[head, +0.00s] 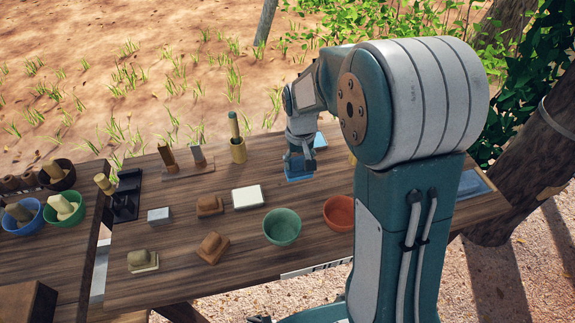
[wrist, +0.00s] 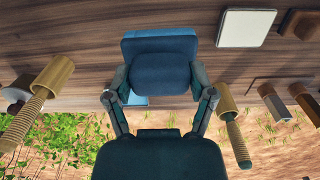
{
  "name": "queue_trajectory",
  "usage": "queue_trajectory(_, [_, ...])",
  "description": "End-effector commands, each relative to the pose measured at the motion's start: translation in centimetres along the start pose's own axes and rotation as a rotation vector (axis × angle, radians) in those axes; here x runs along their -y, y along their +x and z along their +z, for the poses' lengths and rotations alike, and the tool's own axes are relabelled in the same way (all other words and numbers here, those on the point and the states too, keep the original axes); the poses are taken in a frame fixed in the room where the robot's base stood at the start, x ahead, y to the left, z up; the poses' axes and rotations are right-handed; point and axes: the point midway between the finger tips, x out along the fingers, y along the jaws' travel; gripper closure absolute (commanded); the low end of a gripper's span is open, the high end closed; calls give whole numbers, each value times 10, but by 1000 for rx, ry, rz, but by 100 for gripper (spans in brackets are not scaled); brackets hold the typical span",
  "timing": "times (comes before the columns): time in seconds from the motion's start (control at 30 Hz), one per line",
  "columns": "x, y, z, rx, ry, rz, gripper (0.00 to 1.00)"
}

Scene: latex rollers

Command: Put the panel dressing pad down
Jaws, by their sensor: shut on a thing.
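My gripper (head: 299,163) is over the right part of the wooden table, pointing down. It is shut on a blue pad, which I take to be the panel dressing pad (head: 299,177). In the wrist view the gripper (wrist: 160,76) has one finger at each side of the pad, and the pad's flat blue face (wrist: 158,44) shows at the far side. The pad is level and low over the tabletop. I cannot tell whether it touches the wood.
A white-topped block (head: 247,196) lies left of the pad. A green bowl (head: 282,226) and an orange bowl (head: 339,212) stand nearer. A light blue piece (head: 319,140) lies behind the gripper. Bare wood (head: 180,270) shows at front left.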

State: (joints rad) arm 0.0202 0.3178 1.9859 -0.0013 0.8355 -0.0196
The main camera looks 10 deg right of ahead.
Motion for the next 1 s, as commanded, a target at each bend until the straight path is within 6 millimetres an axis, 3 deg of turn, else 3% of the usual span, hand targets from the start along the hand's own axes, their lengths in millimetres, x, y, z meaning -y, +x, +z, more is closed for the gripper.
queue_trajectory(0.13, [4,15,-30,2,-1,0,67])
queue_trajectory(0.43, [8,60,-67,1,0,0,67])
queue_trajectory(0.67, [9,74,-79,0,0,0,67])
queue_trajectory(0.87, [9,102,-78,2,0,0,67])
queue_trajectory(1.0, [9,103,-79,-2,0,0,67])
